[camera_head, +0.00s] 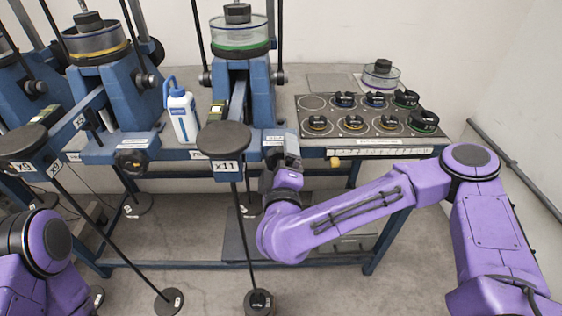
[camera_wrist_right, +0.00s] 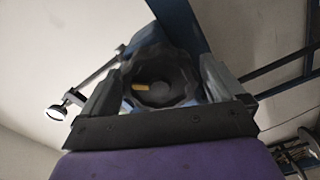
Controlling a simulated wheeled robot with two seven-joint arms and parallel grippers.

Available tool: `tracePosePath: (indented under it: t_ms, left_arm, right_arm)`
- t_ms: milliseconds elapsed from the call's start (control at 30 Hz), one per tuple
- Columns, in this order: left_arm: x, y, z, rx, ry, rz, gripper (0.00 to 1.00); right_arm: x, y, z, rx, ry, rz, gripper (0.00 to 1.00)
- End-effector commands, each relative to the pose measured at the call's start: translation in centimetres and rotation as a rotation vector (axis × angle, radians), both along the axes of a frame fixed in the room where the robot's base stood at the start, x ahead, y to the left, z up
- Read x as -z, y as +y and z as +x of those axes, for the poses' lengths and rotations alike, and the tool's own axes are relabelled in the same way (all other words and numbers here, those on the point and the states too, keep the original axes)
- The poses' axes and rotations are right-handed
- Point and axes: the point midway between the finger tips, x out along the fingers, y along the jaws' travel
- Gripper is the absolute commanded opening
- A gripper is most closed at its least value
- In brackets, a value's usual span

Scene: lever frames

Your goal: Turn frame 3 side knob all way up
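Blue lever frames stand along the bench. The rightmost one (camera_head: 236,100) carries a clear dish with a green ring; which is numbered 3 is not readable. My right gripper (camera_head: 282,152) is at the front of this frame, beside the X11 plate, its fingers mostly hidden in the head view. In the right wrist view, the fingers of my right gripper (camera_wrist_right: 160,90) stand on both sides of a dark fluted knob (camera_wrist_right: 178,88) with a yellow mark; whether they press on it is unclear. A similar black knob (camera_head: 131,161) shows on the middle frame. My left gripper is out of view.
A long lever with a round black top (camera_head: 224,137) stands in front of the rightmost frame. A white bottle with a blue cap (camera_head: 182,115) stands to its left. A board (camera_head: 384,140) with several black weights lies on the bench at right.

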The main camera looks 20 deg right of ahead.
Motion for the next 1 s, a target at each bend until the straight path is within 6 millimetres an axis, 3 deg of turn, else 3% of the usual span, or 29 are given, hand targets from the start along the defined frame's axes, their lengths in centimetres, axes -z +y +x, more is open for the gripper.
tracePosePath:
  t_ms: [133, 533, 867, 1000]
  left_arm:
    - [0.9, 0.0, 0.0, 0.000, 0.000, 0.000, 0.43]
    - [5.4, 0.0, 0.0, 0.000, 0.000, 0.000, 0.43]
    - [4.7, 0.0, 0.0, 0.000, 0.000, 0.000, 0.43]
    - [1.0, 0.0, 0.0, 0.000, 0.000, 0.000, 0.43]
  right_arm:
    - [0.3, 0.3, -0.7, -0.002, 0.000, -0.001, 0.96]
    - [0.5, 1.6, -5.6, -0.002, 0.000, -0.001, 0.96]
    - [-0.2, 1.7, -5.8, -0.001, 0.006, -0.002, 0.96]
    - [-1.6, 3.0, -6.1, -0.029, 0.056, -0.031, 0.96]
